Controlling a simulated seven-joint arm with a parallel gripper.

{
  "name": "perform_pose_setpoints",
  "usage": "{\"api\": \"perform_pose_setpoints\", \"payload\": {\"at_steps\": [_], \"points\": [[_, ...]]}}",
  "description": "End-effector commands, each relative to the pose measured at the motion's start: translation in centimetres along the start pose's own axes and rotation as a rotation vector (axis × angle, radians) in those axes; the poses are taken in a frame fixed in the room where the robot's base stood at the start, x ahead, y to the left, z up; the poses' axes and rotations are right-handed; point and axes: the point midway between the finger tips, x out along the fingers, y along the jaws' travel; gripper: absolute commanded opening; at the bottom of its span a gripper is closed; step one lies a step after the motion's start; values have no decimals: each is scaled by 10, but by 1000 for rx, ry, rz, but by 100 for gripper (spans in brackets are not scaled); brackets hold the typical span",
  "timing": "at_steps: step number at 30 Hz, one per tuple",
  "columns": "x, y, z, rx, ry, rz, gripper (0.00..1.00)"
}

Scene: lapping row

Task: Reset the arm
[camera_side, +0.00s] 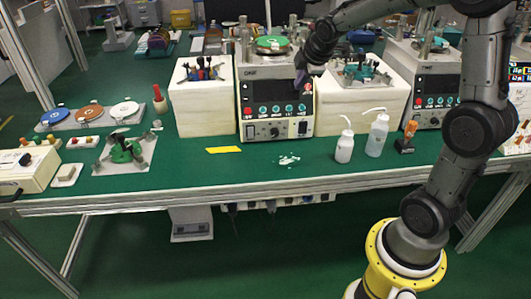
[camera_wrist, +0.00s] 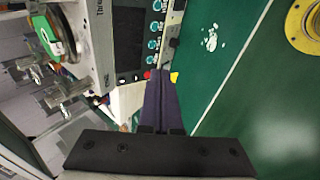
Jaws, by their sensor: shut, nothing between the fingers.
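My arm reaches in from the right in the side view. My gripper (camera_side: 301,80) hangs in front of the middle lapping machine (camera_side: 249,98), near the upper right of its front panel. In the wrist view, the two dark fingers of my gripper (camera_wrist: 160,73) lie together, shut, with nothing held. The machine's control panel (camera_wrist: 130,42) is just beyond the fingers there. I cannot tell the exact gap between my fingers and the machine. A green disc (camera_side: 271,44) sits on top of this machine and also shows at the upper left of the wrist view (camera_wrist: 43,38).
White blocks with fixtures (camera_side: 203,105) (camera_side: 362,105) flank the machine. Two wash bottles (camera_side: 344,147) (camera_side: 376,137) and an orange-handled tool (camera_side: 408,134) stand front right. A yellow strip (camera_side: 224,149) and white spill (camera_side: 288,160) lie on the green bench (camera_side: 250,178). Its front centre is mostly free.

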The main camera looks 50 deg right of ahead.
Motion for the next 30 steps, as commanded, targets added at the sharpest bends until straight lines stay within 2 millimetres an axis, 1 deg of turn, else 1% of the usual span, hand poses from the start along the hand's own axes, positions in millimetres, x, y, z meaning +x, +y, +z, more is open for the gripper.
{"api": "perform_pose_setpoints", "payload": {"at_steps": [1, 2, 3, 4, 6, 8, 9, 11, 12, 14, 16, 18, 21, 24, 25, 30], "points": [[-30, -6, -14, 5, 35, 28, 0], [-46, -11, -21, 18, 54, 39, 0], [-65, -19, -27, 39, 77, 47, 0], [-79, -27, -32, 58, 95, 52, 0], [-110, -47, -38, 117, 137, 54, 0], [-133, -67, -41, 178, 172, 44, 0], [-147, -82, -41, 222, 192, 34, 0], [-164, -104, -39, 294, 221, 11, 0], [-174, -120, -36, 342, 235, -8, 0], [-185, -143, -31, 421, 253, -42, 0], [-194, -170, -24, 520, 262, -90, 0], [-198, -196, -15, 629, 252, -146, 0], [-195, -223, -4, 766, 205, -218, 0], [-190, -240, 2, 872, 146, -273, 0], [-190, -242, 3, 897, 134, -283, 0], [-190, -244, 4, 972, 110, -299, 0]]}}
